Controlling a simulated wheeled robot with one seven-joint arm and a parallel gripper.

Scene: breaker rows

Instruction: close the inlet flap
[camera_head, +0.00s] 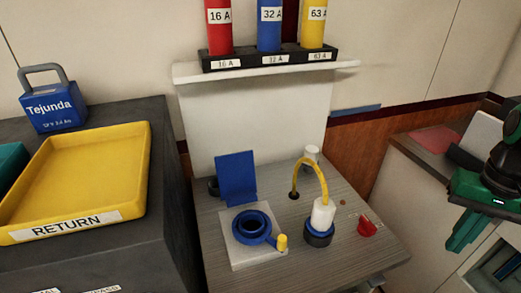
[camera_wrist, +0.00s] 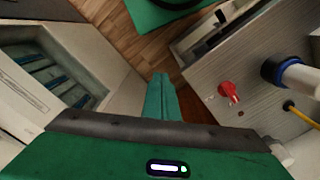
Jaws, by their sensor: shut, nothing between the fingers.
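The inlet flap (camera_head: 237,178) is a blue square plate standing upright at the back of a round blue inlet (camera_head: 252,226). The inlet sits on a pale square base plate (camera_head: 236,251) on the grey bench, and its opening is uncovered. A small yellow piece (camera_head: 282,242) is at the front right of the inlet. My green gripper (camera_head: 461,225) is at the far right in the head view, well apart from the flap. In the wrist view my gripper's fingers (camera_wrist: 160,98) are together with nothing between them. The flap is not in the wrist view.
A white and blue plug (camera_head: 322,218) with a yellow cable (camera_head: 314,163) stands right of the inlet. A red knob (camera_head: 367,226) is at the bench's right side. A yellow RETURN tray (camera_head: 105,165) is at the left. Red, blue and yellow cylinders stand on a back shelf (camera_head: 266,71).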

